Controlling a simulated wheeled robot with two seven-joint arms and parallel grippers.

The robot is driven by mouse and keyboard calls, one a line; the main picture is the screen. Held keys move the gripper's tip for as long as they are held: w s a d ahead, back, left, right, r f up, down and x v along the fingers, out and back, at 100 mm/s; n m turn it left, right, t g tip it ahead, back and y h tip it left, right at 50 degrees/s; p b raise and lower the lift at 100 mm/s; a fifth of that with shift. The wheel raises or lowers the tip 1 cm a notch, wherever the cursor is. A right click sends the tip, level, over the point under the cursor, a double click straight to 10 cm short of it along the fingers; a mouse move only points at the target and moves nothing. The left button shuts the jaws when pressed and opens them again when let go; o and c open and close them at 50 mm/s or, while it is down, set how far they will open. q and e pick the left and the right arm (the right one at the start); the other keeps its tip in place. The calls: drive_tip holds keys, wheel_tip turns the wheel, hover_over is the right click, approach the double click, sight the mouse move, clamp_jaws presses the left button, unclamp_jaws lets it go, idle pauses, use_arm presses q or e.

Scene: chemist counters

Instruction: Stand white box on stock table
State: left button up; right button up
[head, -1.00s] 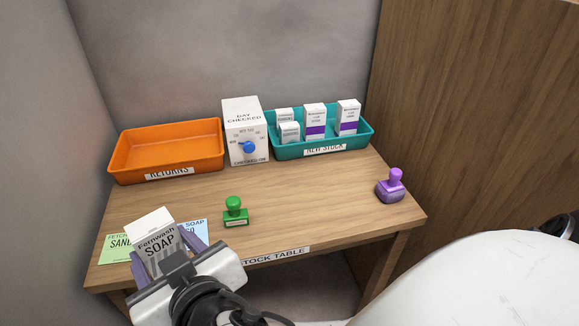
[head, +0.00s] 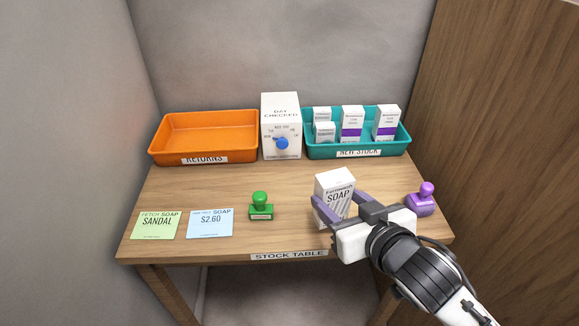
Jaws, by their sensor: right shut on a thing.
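The white box (head: 334,190), printed "Fernwash SOAP", is upright with a slight tilt in the picture, over the right front part of the stock table (head: 210,185). My right gripper (head: 338,212) is shut on it, one purple finger on each side. The fingers and palm hide the lower right of the box. I cannot tell whether its base touches the table top. My left gripper is not in view.
A green stamp (head: 261,207) stands left of the box and a purple stamp (head: 421,200) right of it. A green card (head: 156,225) and a blue card (head: 210,223) lie at front left. An orange tray (head: 205,150), a white dial box (head: 281,115) and a teal tray (head: 357,150) with several boxes line the back.

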drive_tip(key=shift+n+y, duration=0.6)
drive_tip(key=shift+y, duration=0.1)
drive_tip(key=w+d+r, duration=0.2)
drive_tip(key=d, duration=0.1)
drive_tip(key=w+d+r+p, duration=0.1)
drive_tip(key=w+d+r, duration=0.1)
drive_tip(key=d+r, duration=0.1)
drive_tip(key=shift+w+r, duration=0.25)
drive_tip(key=shift+w, duration=0.15)
wheel_tip(320, 180, down, 10)
drive_tip(key=b, duration=0.3)
drive_tip(key=shift+b, duration=0.3)
drive_tip(key=shift+f, duration=0.15)
drive_tip(key=o, duration=1.1)
